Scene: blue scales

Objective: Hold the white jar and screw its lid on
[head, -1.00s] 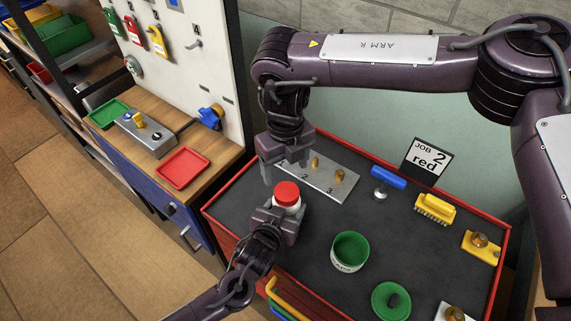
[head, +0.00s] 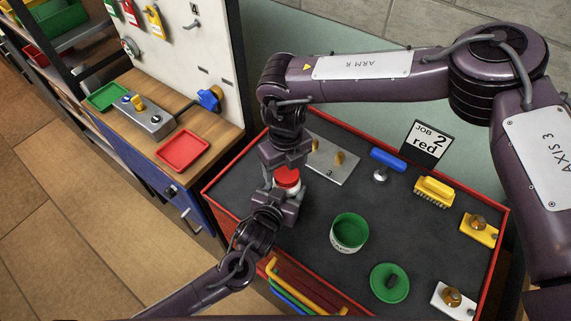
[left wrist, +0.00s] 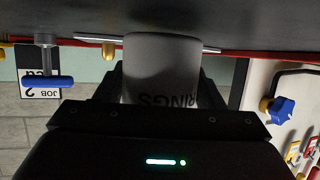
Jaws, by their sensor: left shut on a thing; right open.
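The white jar shows in the left wrist view (left wrist: 160,65), upside down in the picture, with dark lettering that seems to read RINGS. My left gripper (head: 277,203) is shut on its sides, near the table's left part. The red lid (head: 287,177) sits on top of the jar; whether it is threaded on I cannot tell. My right gripper (head: 287,168) is open, pointing down right at the lid, with its fingers around or just above it. In the head view the grippers hide nearly all of the jar.
A green open jar (head: 348,232) and a green lid (head: 389,283) stand to the right. Behind are a metal plate with pegs (head: 332,165), a blue-handled tool (head: 387,160) and a sign reading JOB 2 red (head: 426,142). A yellow brush (head: 434,190) lies farther right.

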